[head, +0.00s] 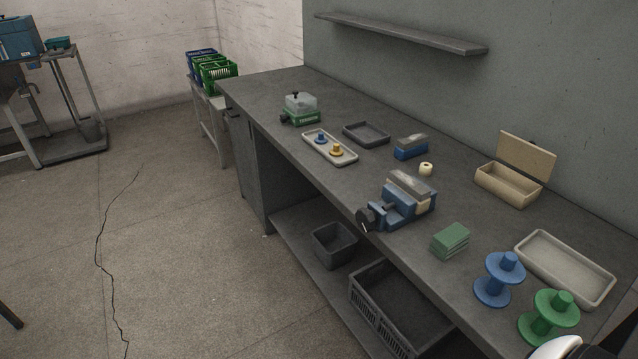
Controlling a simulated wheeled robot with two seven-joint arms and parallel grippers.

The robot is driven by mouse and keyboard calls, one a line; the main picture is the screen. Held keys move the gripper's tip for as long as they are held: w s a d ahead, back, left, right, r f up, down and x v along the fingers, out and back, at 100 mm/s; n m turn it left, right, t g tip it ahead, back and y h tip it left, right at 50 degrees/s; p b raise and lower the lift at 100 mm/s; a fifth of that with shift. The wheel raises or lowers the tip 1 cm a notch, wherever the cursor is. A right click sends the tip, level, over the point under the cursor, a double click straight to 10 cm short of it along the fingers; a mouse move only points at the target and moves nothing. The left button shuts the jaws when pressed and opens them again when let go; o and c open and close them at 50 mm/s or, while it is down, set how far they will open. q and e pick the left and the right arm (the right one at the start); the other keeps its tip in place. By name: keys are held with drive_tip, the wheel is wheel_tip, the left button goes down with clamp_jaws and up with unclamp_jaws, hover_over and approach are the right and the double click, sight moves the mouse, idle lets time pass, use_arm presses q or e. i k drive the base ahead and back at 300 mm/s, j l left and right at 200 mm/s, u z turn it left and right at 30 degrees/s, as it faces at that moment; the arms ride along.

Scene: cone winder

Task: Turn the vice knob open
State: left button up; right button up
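A blue vice (400,204) with pale grey jaws stands at the front edge of the grey workbench (290,88). Its dark round knob (365,219) is on the end facing the front edge and sticks out towards the aisle. A cream-coloured piece shows beside the jaws; I cannot tell whether it is gripped. How far the jaws are apart is too small to tell.
Green blocks (450,241), a blue spool (499,279) and a green spool (549,317) stand right of the vice. A beige tray (565,268) and an open wooden box (508,185) lie behind. A lower shelf holds a dark crate (375,318). The floor (180,240) in front is clear.

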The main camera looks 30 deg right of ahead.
sight(366, 218)
drive_tip(key=i+z, duration=0.3)
drive_tip(key=i, duration=0.15)
drive_tip(key=i+j+z, duration=0.3)
drive_tip(key=i, duration=0.15)
drive_tip(key=i+j+z, duration=0.25)
drive_tip(key=i, duration=0.15)
